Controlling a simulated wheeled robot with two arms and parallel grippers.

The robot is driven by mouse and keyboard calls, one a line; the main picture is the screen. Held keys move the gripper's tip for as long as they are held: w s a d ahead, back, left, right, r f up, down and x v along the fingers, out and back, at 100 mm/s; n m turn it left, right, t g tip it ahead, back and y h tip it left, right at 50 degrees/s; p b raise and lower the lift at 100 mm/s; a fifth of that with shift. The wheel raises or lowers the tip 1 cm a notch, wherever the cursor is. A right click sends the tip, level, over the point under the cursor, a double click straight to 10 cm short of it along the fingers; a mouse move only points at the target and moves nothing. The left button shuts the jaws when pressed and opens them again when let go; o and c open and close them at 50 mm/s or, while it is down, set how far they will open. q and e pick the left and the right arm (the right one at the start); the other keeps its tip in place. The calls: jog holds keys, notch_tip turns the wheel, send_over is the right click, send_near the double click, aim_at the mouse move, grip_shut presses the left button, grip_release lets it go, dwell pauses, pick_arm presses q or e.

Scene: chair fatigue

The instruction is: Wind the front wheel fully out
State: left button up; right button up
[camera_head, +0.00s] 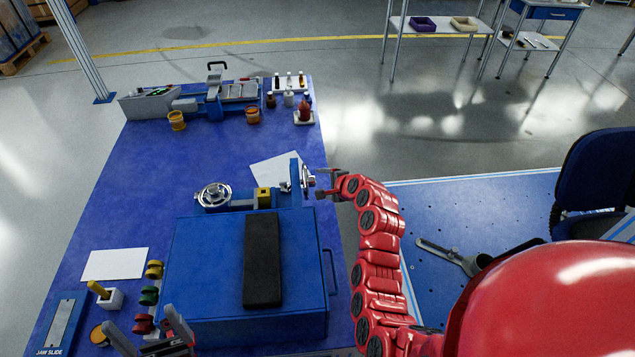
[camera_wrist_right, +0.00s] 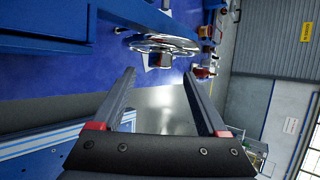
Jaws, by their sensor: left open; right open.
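A chrome handwheel (camera_head: 306,181) stands edge-on at the right end of the blue slide fixture, and it shows large at the top of the right wrist view (camera_wrist_right: 160,43). A second silver handwheel (camera_head: 213,195) lies face-up at the fixture's left end. I cannot tell from the pictures which one is the front wheel. My right gripper (camera_head: 328,184) is open and empty, just right of the edge-on wheel; in the right wrist view its fingers (camera_wrist_right: 157,98) point towards the wheel, apart from it. My left gripper (camera_head: 150,332) is open and empty at the table's near left.
A blue box with a black pad (camera_head: 262,260) fills the near middle of the blue table. Bottles, cups and a tool rack (camera_head: 150,104) stand at the back. Coloured knobs (camera_head: 150,295) line the box's left side. A blue perforated bench (camera_head: 470,205) lies to the right.

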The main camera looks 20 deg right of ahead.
jog(key=v, duration=1.2)
jog(key=shift+s+r+b, duration=0.2)
jog(key=shift+s+b, duration=0.05)
jog(key=shift+b, duration=0.15)
